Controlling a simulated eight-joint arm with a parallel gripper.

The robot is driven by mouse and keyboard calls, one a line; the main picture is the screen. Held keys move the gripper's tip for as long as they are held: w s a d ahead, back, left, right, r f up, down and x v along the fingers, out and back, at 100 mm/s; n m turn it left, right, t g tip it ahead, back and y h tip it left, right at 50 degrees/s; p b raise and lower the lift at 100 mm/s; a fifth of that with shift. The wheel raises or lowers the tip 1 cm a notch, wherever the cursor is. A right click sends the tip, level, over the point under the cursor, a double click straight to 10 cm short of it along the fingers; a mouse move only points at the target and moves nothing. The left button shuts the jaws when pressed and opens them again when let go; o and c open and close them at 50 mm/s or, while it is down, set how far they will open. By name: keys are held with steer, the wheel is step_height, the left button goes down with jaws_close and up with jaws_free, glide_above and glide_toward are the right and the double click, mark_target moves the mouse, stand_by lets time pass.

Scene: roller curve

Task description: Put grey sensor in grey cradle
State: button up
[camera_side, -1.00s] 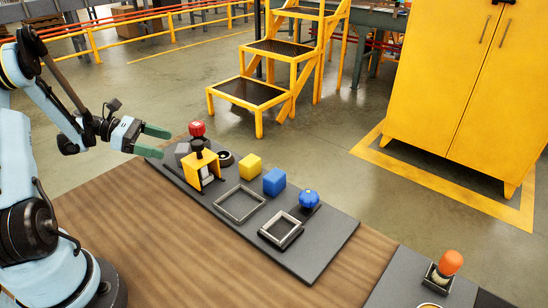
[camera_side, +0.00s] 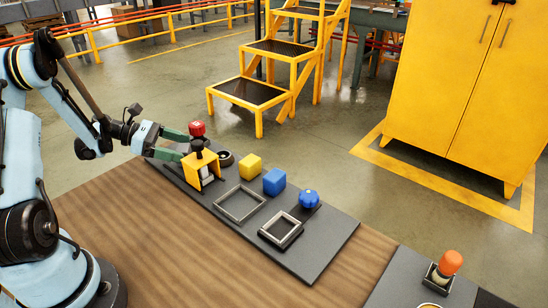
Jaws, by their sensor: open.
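My gripper (camera_side: 186,146), with green fingers, is open at the left end of the dark board, beside the yellow bracket. The grey sensor, a small grey block, is mostly hidden behind the fingers and bracket, and I cannot tell whether it is between the fingers or touching them. Two empty square frames lie on the board: a flat grey frame (camera_side: 240,204) and a smaller light-rimmed frame on a black base (camera_side: 281,230). I cannot tell which is the grey cradle.
A yellow bracket (camera_side: 203,170) and red-topped part (camera_side: 197,129) stand close to the gripper. A dark round part (camera_side: 225,158), yellow cube (camera_side: 251,167), blue cube (camera_side: 274,181) and blue knob (camera_side: 309,198) line the board's far edge. An orange-topped part (camera_side: 450,263) stands at lower right.

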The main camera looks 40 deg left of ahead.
mark_target(184, 147)
steer(key=shift+x, duration=1.8)
steer(key=c, duration=1.2)
steer(key=shift+o, duration=0.2)
steer(key=shift+r, duration=0.1)
steer(key=shift+r, duration=0.1)
step_height(184, 147, up, 9)
steer(key=w+d+r+n+t+y, duration=0.2)
steer(key=w+d+r+n+y, duration=0.15)
steer(key=d+r, duration=0.7)
steer(key=s+d+r+n+t+y, duration=0.1)
steer(key=s+d+r+n+y, duration=0.1)
steer(key=d+r, duration=0.6)
steer(key=shift+s+d, duration=0.15)
steer(key=shift+s, duration=0.5)
